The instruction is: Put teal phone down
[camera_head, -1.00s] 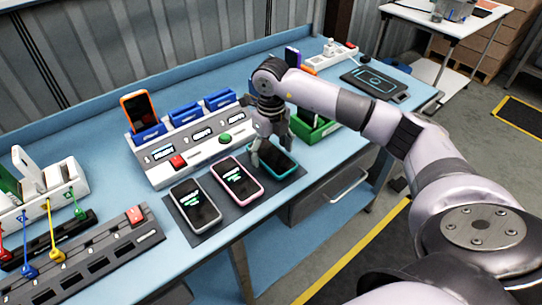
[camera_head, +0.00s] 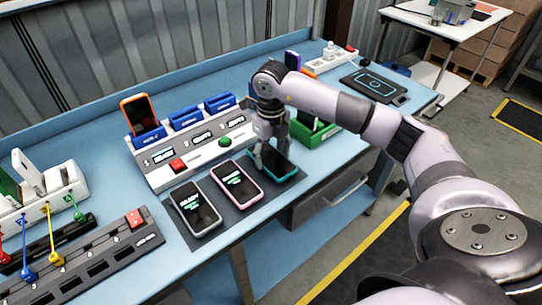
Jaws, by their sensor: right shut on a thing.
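The teal phone (camera_head: 284,167) is at the right end of a dark mat (camera_head: 252,203) on the blue bench. My right gripper (camera_head: 266,163) comes down over its left edge, shut on it. The gripper hides part of the phone, and I cannot tell whether the phone rests fully on the mat. A pink phone (camera_head: 236,184) and a grey-white phone (camera_head: 196,208) lie face up on the mat to the left. My left gripper is not in view.
Behind the mat stands a white station (camera_head: 200,150) with blue slots, a red and a green button, and an orange phone (camera_head: 139,112). A green tray (camera_head: 318,130) is just right of my gripper. A dark pad (camera_head: 374,86) lies at the far right.

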